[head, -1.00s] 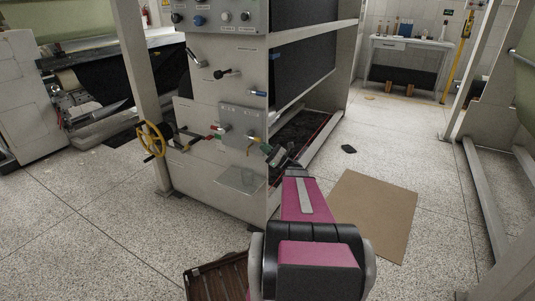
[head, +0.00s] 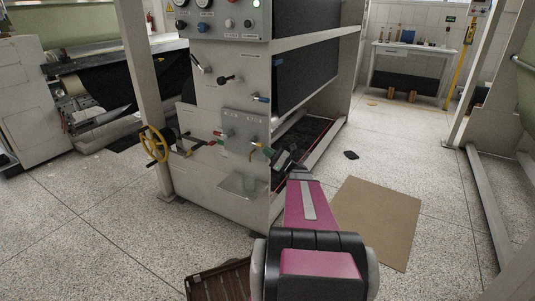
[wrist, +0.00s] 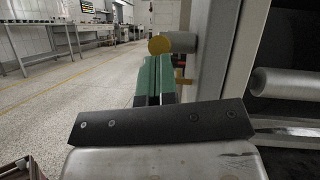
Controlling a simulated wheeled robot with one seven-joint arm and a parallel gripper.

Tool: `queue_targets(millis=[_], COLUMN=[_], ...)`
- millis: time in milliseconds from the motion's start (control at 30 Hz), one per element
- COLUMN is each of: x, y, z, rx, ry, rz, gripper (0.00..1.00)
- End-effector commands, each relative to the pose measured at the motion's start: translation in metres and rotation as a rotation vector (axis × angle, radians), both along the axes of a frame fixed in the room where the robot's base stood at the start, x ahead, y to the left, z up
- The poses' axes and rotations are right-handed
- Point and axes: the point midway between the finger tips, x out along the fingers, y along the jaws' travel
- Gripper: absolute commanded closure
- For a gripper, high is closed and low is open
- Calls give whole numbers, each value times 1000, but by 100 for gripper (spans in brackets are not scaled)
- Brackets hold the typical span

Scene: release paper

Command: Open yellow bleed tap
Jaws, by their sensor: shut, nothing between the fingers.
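The grey machine's tap plate (head: 240,122) carries small coloured handles. A yellow handle (head: 257,145) shows at its lower right, beside my fingertips; a thin yellow lever hangs just below it. My gripper (head: 269,151) has green fingers and is shut and empty, close to these yellow parts. In the wrist view my shut gripper (wrist: 154,62) points at a round yellow end (wrist: 159,46) just beyond the tips, in front of a grey cylinder. An orange-yellow piece (wrist: 182,78) lies right of the fingers. I cannot tell whether the tips touch anything.
Red and green handles (head: 219,137) sit left of my gripper. A yellow handwheel (head: 154,144) is further left. The machine's side frame is close on the right in the wrist view. Speckled floor is open to the left there.

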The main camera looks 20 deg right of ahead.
Motion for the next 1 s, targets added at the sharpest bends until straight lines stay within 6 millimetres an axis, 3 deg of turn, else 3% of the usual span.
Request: queue_targets(millis=[367,1000], x=[-4,8], y=[-1,6], z=[20,73], rx=[-112,-467], ry=[139,593], rz=[-2,-2], gripper=[100,100])
